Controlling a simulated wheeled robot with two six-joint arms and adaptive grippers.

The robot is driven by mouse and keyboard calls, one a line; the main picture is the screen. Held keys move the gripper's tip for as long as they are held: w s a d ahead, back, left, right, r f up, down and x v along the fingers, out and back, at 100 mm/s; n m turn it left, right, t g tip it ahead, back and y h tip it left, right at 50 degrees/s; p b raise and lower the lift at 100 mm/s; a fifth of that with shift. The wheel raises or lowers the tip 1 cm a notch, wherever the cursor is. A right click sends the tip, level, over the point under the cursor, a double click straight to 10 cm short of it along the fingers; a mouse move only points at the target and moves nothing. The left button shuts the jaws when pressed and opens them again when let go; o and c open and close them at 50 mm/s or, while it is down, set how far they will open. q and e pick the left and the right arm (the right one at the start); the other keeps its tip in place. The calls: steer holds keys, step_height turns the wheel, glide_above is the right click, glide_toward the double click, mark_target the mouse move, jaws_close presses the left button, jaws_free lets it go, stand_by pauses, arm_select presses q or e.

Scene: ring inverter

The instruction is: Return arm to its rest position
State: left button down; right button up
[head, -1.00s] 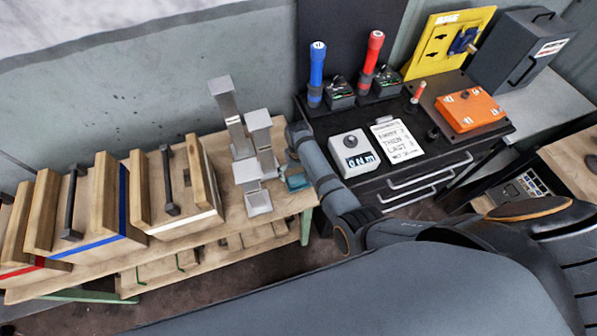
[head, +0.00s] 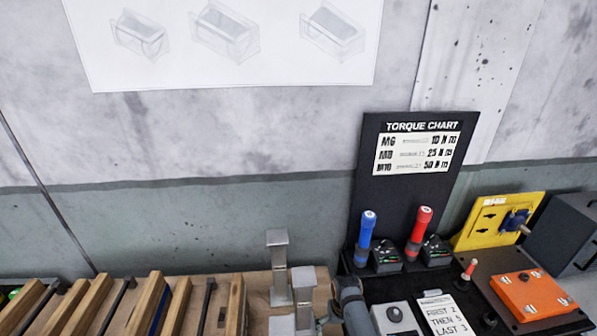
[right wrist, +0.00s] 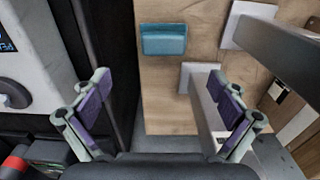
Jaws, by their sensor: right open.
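My right gripper (right wrist: 160,108) is open in the right wrist view, with its two purple-padded fingers wide apart and nothing between them. It is over the edge of the wooden bench (right wrist: 160,85). A teal block (right wrist: 163,39) lies on the bench beyond the fingertips, apart from them. In the head view my right arm shows at the bottom, between the grey metal posts (head: 279,265) and the black cabinet; most of it is out of frame. My left gripper is not in view.
Metal posts with flat bases stand close to the right finger in the wrist view. Wooden boxes (head: 150,303) with dark handles stand left on the bench. The black cabinet holds a blue-handled tool (head: 366,230), a red-handled tool (head: 419,228) and a white dial box (head: 397,318).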

steer(key=s+d+r+t, duration=0.2)
steer(key=s+d+r, duration=0.3)
steer(key=s+d, duration=0.4)
steer(key=s+r+t+h, duration=0.1)
steer(key=s+r, duration=0.9)
steer(key=r, duration=0.1)
step_height(320, 180, down, 34)
steer(key=s+d+b, duration=0.2)
steer(key=d+b, duration=0.1)
steer(key=b, duration=0.4)
steer(key=s+f+g+b, duration=0.2)
steer(key=s+f+b, duration=0.4)
steer(key=s+f, duration=1.3)
step_height(320, 180, down, 3)
steer(key=shift+d+f, duration=0.2)
steer(key=shift+d, duration=0.1)
